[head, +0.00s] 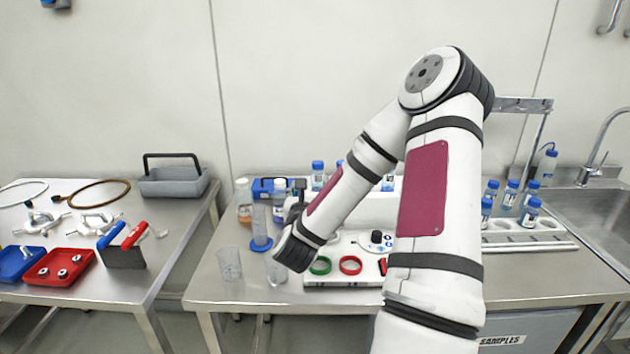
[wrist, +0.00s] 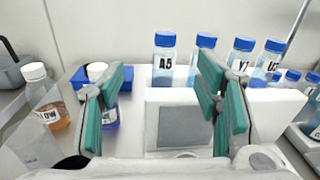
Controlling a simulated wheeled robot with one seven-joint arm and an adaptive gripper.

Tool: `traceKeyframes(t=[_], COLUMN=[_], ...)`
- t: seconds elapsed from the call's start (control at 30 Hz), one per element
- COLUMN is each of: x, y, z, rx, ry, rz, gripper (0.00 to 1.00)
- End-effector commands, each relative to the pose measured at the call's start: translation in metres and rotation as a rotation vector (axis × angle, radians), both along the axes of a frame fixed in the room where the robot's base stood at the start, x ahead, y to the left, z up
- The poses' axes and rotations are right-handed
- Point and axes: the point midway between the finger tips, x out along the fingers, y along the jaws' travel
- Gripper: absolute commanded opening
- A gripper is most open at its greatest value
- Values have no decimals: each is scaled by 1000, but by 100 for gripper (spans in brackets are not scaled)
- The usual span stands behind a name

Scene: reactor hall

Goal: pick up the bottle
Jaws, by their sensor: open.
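Several bottles are in view, and I cannot tell which one the task means. Another blue-capped bottle (wrist: 203,50) is partly behind the right finger. A white-capped bottle of orange liquid (wrist: 53,112) stands at left. A second white-capped bottle (wrist: 110,116) is partly hidden by the left finger. My gripper (wrist: 163,78) is open with nothing between its green pads. In the head view its fingers are hard to make out.
In the head view, a beaker (head: 229,263) and a blue-based cylinder (head: 260,225) stand left of my arm. Green (head: 320,265) and red (head: 350,265) rings lie in front. More blue-capped bottles (head: 510,194) stand by a rack at right.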

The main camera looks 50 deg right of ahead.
Motion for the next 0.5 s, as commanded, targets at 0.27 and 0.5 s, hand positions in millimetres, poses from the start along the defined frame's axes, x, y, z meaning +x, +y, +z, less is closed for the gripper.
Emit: traceKeyframes(t=[0.27, 0.5], x=[6, 30], y=[-33, -67], z=[1, 0], rx=[22, 22], ry=[-62, -59], rz=[-46, -43], gripper=[58, 58])
